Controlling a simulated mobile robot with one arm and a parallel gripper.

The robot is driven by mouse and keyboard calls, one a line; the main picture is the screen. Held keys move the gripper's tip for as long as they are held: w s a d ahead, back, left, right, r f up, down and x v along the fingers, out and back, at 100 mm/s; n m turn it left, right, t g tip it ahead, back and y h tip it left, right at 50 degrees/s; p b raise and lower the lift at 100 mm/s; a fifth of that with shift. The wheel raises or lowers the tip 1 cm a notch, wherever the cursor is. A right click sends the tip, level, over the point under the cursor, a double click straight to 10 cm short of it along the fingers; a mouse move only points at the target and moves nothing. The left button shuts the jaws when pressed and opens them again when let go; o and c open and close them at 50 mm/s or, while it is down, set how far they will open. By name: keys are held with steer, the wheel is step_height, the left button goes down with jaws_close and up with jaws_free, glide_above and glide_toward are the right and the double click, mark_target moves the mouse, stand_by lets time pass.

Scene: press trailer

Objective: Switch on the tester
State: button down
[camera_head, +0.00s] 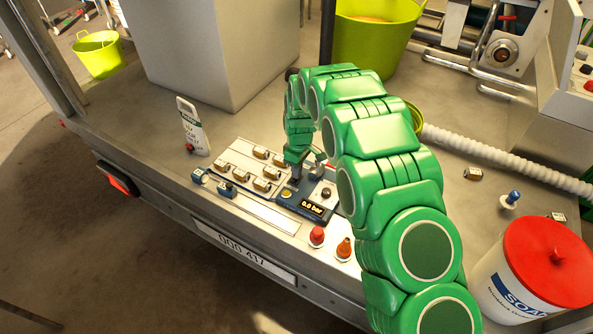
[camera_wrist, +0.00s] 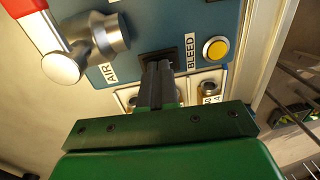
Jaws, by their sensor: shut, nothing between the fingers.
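A black switch-like part (camera_wrist: 158,55) sits between the labels, partly hidden by my fingers. My gripper (camera_wrist: 158,68) is shut and empty, its tips over that part; I cannot tell whether they touch. In the head view my gripper (camera_head: 296,178) is over the tester's left end.
A panel of several small fittings (camera_head: 262,170) lies left of the tester. A red-lidded bucket (camera_head: 515,285) is at the right. A white hose (camera_head: 490,153) crosses the deck.

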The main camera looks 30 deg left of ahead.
mark_target(294, 180)
steer(key=shift+r, duration=0.1)
step_height(294, 180, up, 14)
steer(key=s, duration=0.1)
steer(key=shift+s+f, duration=0.2)
steer(key=shift+s, duration=0.15)
stand_by(0.3)
